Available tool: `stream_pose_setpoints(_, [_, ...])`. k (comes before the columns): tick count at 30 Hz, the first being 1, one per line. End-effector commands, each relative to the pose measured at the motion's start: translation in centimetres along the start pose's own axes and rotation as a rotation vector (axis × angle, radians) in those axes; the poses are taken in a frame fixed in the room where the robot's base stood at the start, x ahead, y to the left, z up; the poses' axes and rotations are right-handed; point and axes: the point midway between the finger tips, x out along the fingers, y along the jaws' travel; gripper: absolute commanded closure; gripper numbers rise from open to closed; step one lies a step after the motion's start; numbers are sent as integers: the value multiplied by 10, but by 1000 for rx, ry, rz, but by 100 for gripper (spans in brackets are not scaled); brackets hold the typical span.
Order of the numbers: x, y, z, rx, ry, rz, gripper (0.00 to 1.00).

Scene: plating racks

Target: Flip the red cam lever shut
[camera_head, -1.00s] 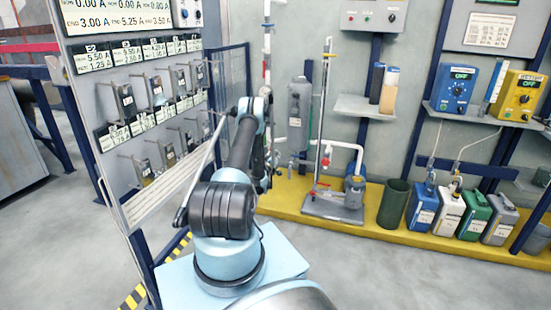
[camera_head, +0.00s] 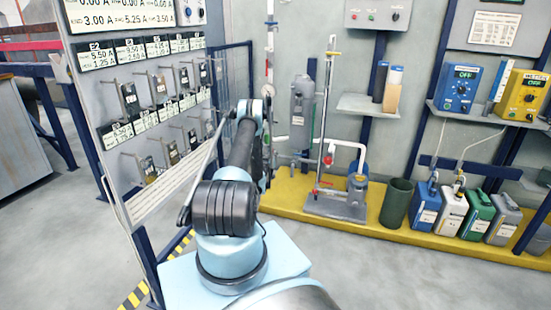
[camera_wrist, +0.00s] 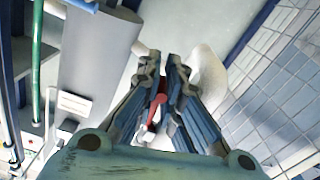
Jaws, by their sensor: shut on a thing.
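In the wrist view, my gripper (camera_wrist: 165,68) has its two blue-grey fingers close together. The red cam lever (camera_wrist: 157,98) shows as a narrow red strip between them, so the jaws are shut on it. In the head view, my arm hides the gripper and the lever.
A white rounded pipe part (camera_wrist: 208,80) is close right of the fingers. A grey cylinder (camera_wrist: 95,55) stands to the left. In the head view, a rack panel (camera_head: 160,110) is left of my arm and a pump stand (camera_head: 336,203) is to the right. Grey floor lies in front.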

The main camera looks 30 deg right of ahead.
Motion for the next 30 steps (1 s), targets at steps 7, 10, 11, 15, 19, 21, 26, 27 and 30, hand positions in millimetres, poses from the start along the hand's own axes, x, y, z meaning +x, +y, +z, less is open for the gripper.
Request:
stream_pose_setpoints(7, [-1, -5, 0, 44, 1, -3, 100])
stream_pose_setpoints(10, [-1, -5, 0, 47, 1, -4, 100])
stream_pose_setpoints(11, [-1, -5, 0, 47, 1, -4, 100])
stream_pose_setpoints(15, [-1, -6, 0, 46, 1, -5, 100])
stream_pose_setpoints(19, [-1, -6, 0, 46, 1, -5, 85])
stream_pose_setpoints(21, [-1, -6, 0, 46, 1, -5, 70])
stream_pose_setpoints(26, [0, -6, 0, 46, 1, -5, 70])
stream_pose_setpoints(27, [0, -6, 0, 46, 1, -5, 70])
stream_pose_setpoints(30, [-5, 2, -11, 55, 8, -2, 70])
